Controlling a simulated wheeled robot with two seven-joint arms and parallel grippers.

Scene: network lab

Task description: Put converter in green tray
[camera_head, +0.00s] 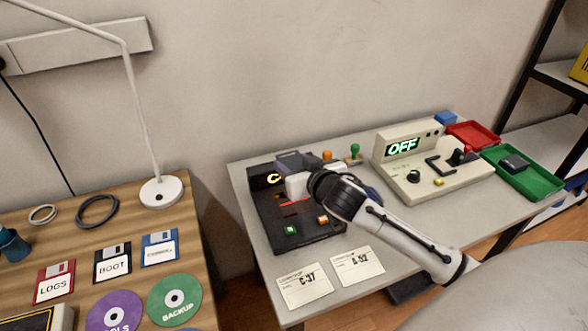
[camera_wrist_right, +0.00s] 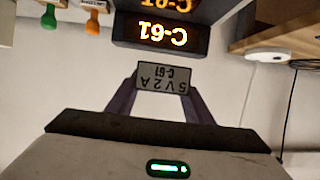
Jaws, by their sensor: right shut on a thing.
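My right gripper (camera_head: 290,163) is shut on a converter, just above the black scanner box (camera_head: 318,225). In the right wrist view the converter's label (camera_wrist_right: 165,77) sits between the two dark fingers and reads "5V 2A C-61". In the head view the converter is mostly hidden by the gripper. The scanner's lit display (camera_wrist_right: 163,35) also reads "C-61". The green tray (camera_head: 548,184) is at the right end of the grey table, with a dark block (camera_head: 515,162) inside it. My left gripper is not in view.
A beige tester (camera_head: 435,180) with an "OFF" display stands between the scanner and the trays. A red tray (camera_head: 472,134) lies behind the green one. Two label cards lie at the table's front, and stamps (camera_head: 355,150) stand behind. A wooden desk (camera_head: 60,238) with floppy disks and a lamp is at left.

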